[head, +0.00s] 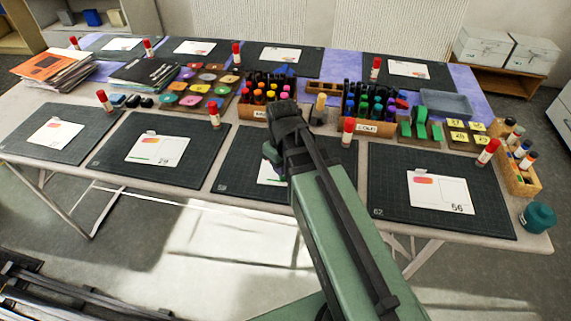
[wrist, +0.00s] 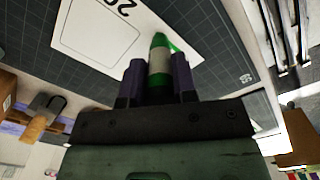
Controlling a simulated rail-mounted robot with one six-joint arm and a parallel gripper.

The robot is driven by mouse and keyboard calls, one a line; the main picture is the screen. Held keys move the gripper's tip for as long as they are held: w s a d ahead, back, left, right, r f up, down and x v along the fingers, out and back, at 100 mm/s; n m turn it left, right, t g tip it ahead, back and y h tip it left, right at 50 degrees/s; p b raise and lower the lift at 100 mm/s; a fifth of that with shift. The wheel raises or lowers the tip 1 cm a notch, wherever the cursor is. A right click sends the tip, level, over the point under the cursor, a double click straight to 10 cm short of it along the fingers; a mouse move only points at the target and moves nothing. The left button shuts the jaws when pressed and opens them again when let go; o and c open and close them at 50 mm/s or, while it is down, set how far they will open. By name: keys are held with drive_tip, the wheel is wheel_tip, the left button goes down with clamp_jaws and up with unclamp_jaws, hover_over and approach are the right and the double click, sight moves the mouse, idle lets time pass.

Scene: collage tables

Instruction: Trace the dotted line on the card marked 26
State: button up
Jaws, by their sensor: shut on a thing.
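My gripper (wrist: 158,82) is shut on a green marker with a pale band (wrist: 159,62), its tip pointing away from the wrist. In the wrist view the white card (wrist: 88,38) lies on a dark gridded mat (wrist: 210,25) just beyond the marker. Part of a rotated number shows on it, the first digit a 2; the rest is unclear. A green patch shows beside the marker tip. Whether the tip touches the card, I cannot tell. In the head view my gripper (head: 272,152) is over the middle-front mat, and my arm hides much of its card (head: 268,174).
Neighbouring mats hold a card with a green line (head: 157,151) and a card marked 56 (head: 440,191). Glue sticks stand nearby, one (head: 348,131) close right of my arm.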

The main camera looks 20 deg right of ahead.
drive_tip(key=shift+w+a, duration=0.2)
drive_tip(key=shift+a, duration=0.15)
drive_tip(key=shift+a, duration=0.1)
drive_tip(key=shift+w+a+f, duration=0.1)
drive_tip(key=shift+w+a, duration=0.2)
drive_tip(key=shift+a, duration=0.25)
drive_tip(key=shift+w+a, duration=0.4)
drive_tip(key=shift+a, duration=0.25)
drive_tip(key=shift+w+a, duration=0.3)
drive_tip(key=shift+a, duration=0.3)
drive_tip(key=shift+w+a, duration=0.4)
drive_tip(key=shift+a, duration=0.25)
